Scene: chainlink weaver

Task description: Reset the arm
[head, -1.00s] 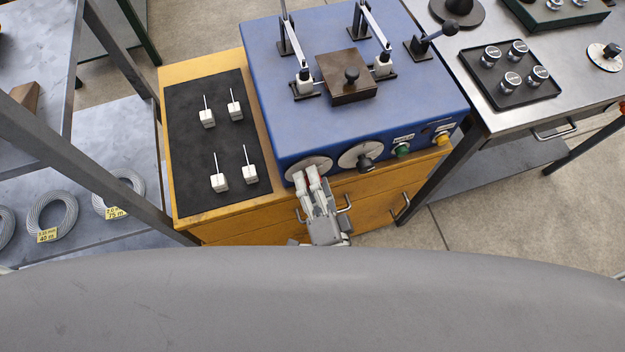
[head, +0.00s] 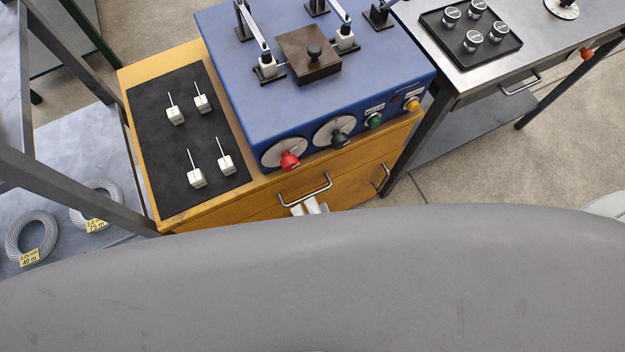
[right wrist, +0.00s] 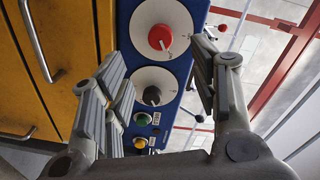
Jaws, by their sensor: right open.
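My right gripper (head: 311,207) shows only its fingertips in the head view, below the front of the blue machine (head: 320,90); my grey body hides the rest. In the right wrist view the same gripper (right wrist: 158,60) has its fingers spread, with nothing between them. The red knob (head: 289,161) on the left dial stands clear of the fingers. It also shows in the right wrist view (right wrist: 160,37). The black knob (head: 339,139) is on the second dial. My left gripper is not in view.
The yellow cabinet's drawer handle (head: 306,191) is close to the right fingertips. A black mat (head: 185,135) holds several white blocks with pins. A steel table (head: 500,70) with a black tray stands at the right. Open floor (head: 470,175) lies below it.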

